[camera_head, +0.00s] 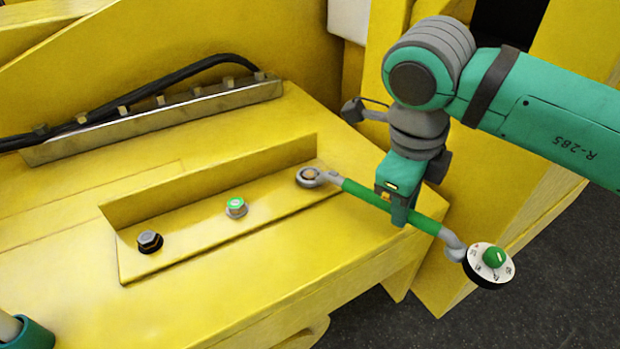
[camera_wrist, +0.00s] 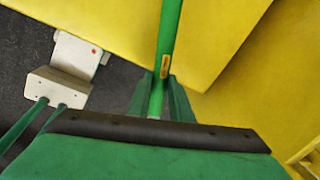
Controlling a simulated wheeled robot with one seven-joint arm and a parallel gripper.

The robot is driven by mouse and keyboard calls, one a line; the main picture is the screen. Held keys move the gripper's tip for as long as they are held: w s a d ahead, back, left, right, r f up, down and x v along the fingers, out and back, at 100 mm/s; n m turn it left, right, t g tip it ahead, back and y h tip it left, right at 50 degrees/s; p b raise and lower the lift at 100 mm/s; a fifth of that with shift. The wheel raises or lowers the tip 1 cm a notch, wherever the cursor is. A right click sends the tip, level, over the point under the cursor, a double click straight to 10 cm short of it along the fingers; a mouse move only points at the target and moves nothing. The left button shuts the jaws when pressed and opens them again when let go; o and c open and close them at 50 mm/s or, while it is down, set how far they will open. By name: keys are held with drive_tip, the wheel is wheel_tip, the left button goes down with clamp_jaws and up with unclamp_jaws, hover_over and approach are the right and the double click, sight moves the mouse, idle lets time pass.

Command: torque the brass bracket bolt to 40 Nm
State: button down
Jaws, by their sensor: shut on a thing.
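A torque wrench (camera_head: 366,194) with a green handle lies across the right end of the yellow bracket (camera_head: 205,194). Its grey ring head is at the bracket's right bolt (camera_head: 309,174), whose brass-coloured top shows inside the ring. I cannot tell how fully the ring is seated. A round dial (camera_head: 489,265) with a green knob is at the handle's other end, beyond the ledge. My gripper (camera_head: 398,208) is shut on the green handle, about midway. The wrist view shows the handle (camera_wrist: 169,45) running up from between my gripper's fingers (camera_wrist: 157,98).
A dark bolt (camera_head: 149,241) and a green-topped bolt (camera_head: 236,207) stand on the bracket to the left. A metal rail (camera_head: 160,119) with several brass fittings and a black cable (camera_head: 150,88) run behind. A raised yellow wall backs the bracket. Dark floor (camera_head: 450,325) is at lower right.

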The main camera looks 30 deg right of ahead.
drive_tip(key=a, duration=0.1)
drive_tip(key=s+a+m, duration=0.1)
drive_tip(key=shift+a+m, duration=0.3)
idle(0.5)
idle(0.5)
drive_tip(key=shift+s+a+m+g, duration=0.2)
drive_tip(key=shift+a+m, duration=0.2)
drive_tip(key=shift+a, duration=0.3)
drive_tip(key=shift+s+a+m+g, duration=0.1)
drive_tip(key=shift+a+m+g, duration=0.1)
drive_tip(key=shift+a+m, duration=0.35)
drive_tip(key=shift+a, duration=0.1)
drive_tip(key=shift+a, duration=0.15)
drive_tip(key=shift+s+a+m, duration=0.2)
drive_tip(key=shift+a+m, duration=0.45)
drive_tip(key=shift+a, duration=0.6)
